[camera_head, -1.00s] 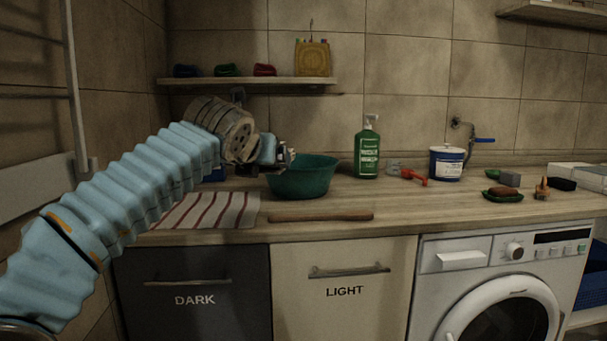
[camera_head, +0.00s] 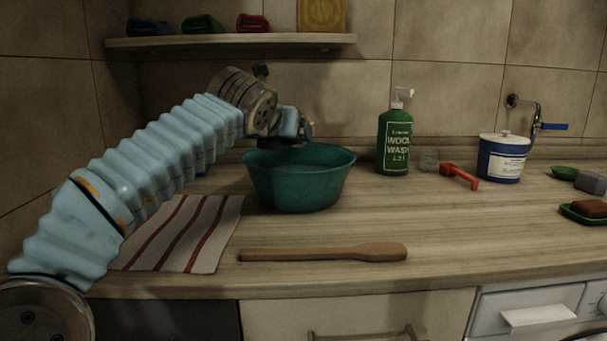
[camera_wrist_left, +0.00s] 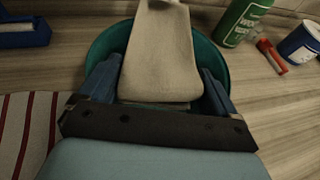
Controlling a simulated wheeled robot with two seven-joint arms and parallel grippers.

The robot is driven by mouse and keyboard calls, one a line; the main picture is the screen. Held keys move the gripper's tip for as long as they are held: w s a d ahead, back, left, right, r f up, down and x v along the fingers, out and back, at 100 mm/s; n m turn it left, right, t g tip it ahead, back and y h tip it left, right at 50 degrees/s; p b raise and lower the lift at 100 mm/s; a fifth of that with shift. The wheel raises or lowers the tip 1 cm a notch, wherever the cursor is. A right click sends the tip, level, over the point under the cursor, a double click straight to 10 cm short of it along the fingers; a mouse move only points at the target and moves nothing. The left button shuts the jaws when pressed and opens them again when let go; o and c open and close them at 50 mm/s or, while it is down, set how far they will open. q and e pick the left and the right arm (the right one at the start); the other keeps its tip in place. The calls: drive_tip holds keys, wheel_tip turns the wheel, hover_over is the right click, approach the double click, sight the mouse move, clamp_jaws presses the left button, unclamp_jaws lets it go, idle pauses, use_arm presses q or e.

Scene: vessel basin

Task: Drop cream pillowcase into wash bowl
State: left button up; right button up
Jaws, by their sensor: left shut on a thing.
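The wash bowl (camera_head: 300,187) is a teal-green basin standing on the wooden worktop. Its rim also shows in the left wrist view (camera_wrist_left: 108,40). My left gripper (camera_head: 300,125) is over the bowl's back rim in the head view. In the left wrist view the cream pillowcase (camera_wrist_left: 160,60) lies between the blue fingers, and the gripper is shut on it. The pillowcase is a folded pale cloth above the bowl and hides most of its inside. In the head view I cannot make out the pillowcase. My right gripper is in neither view.
A striped cloth (camera_head: 185,235) lies left of the bowl, and a wooden paddle (camera_head: 325,252) in front. A shelf (camera_head: 230,41) runs above.

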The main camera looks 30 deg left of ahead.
use_arm(q)
drive_tip(key=shift+s+f, duration=0.1)
drive_tip(key=shift+f, duration=2.35)
drive_tip(key=o, duration=0.9)
drive_tip(key=v, duration=1.4)
